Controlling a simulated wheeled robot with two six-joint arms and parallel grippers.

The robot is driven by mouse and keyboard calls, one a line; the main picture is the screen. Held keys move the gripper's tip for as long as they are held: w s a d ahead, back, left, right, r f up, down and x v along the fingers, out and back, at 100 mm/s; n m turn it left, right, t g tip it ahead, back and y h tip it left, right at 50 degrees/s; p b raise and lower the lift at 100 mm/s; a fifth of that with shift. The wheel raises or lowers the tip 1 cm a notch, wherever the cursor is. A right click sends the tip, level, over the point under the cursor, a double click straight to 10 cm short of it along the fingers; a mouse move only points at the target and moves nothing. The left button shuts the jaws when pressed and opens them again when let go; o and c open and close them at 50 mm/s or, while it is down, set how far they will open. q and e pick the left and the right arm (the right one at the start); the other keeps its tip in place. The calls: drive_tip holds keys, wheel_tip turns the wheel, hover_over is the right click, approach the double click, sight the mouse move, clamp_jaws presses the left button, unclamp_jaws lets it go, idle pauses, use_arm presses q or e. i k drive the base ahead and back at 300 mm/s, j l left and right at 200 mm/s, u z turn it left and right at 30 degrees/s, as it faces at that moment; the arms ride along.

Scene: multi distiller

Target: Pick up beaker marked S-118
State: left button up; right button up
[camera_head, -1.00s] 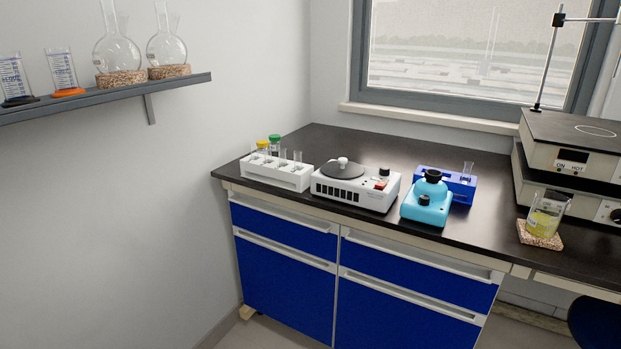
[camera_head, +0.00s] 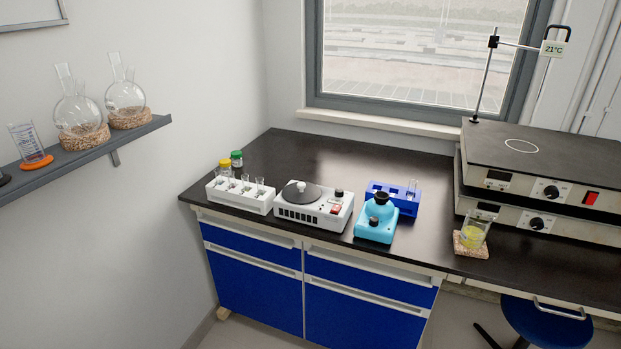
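A glass beaker with yellow liquid (camera_head: 473,234) stands upright on a cork mat (camera_head: 471,250) on the black bench, in front of the stacked hot plates. Its marking is too small to read, so I cannot tell whether it is S-118. A glass cylinder (camera_head: 28,143) with an orange base stands on the wall shelf at the left, and the edge of a dark base shows beside it. Neither of my grippers is in view.
The black bench (camera_head: 310,155) holds a white tube rack (camera_head: 240,195), a white device (camera_head: 314,207), a turquoise device (camera_head: 377,218), a blue rack (camera_head: 400,197) and stacked hot plates (camera_head: 540,165). A shelf (camera_head: 85,155) bears round flasks. A blue stool (camera_head: 545,322) stands below right.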

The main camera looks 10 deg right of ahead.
sight(475, 229)
drive_tip(key=z, duration=1.35)
drive_tip(key=i+l+u, duration=0.15)
drive_tip(key=l, duration=0.1)
